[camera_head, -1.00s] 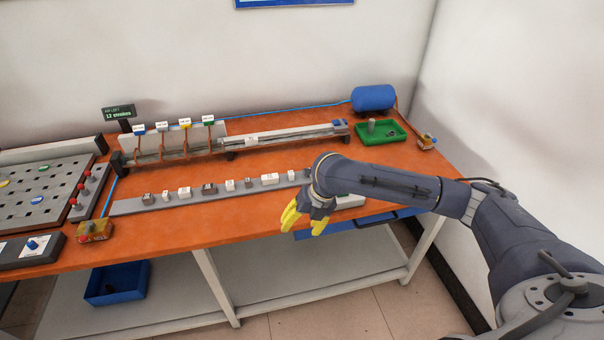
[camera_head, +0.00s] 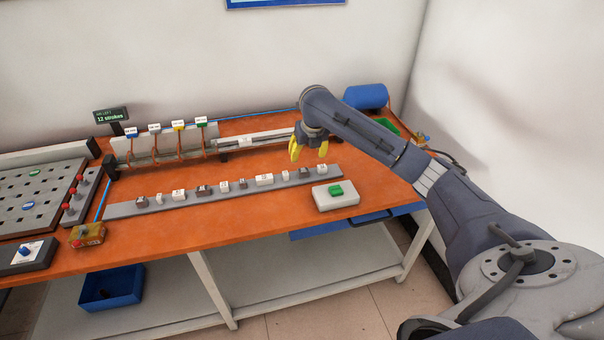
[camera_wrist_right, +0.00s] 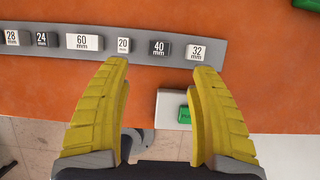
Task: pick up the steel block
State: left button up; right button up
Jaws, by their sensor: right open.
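Several small blocks with mm labels stand in a row on a long grey strip (camera_head: 125,209); some have white faces and some dark grey faces. In the right wrist view, the dark 40 mm block (camera_wrist_right: 159,48) sits just beyond the gap between my yellow fingertips. The dark 24 mm block (camera_wrist_right: 42,39), the white 60 mm block (camera_wrist_right: 84,42) and the white 32 mm block (camera_wrist_right: 196,53) are near it. I cannot tell which one is the steel block. My right gripper (camera_head: 308,150) is open and empty above the strip's right end. My left gripper is not in view.
A white box with a green button (camera_head: 335,190) stands on the orange table in front of the strip's right end. A rack with coloured tags (camera_head: 178,140) runs behind the strip. A blue cylinder (camera_head: 366,96) and a green tray stand at the back right.

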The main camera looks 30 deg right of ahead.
aim_at(303, 169)
jog(key=x, duration=0.7)
jog(key=shift+x, duration=2.65)
jog(key=shift+c, duration=0.3)
jog(key=shift+s, duration=0.1)
grip_shut()
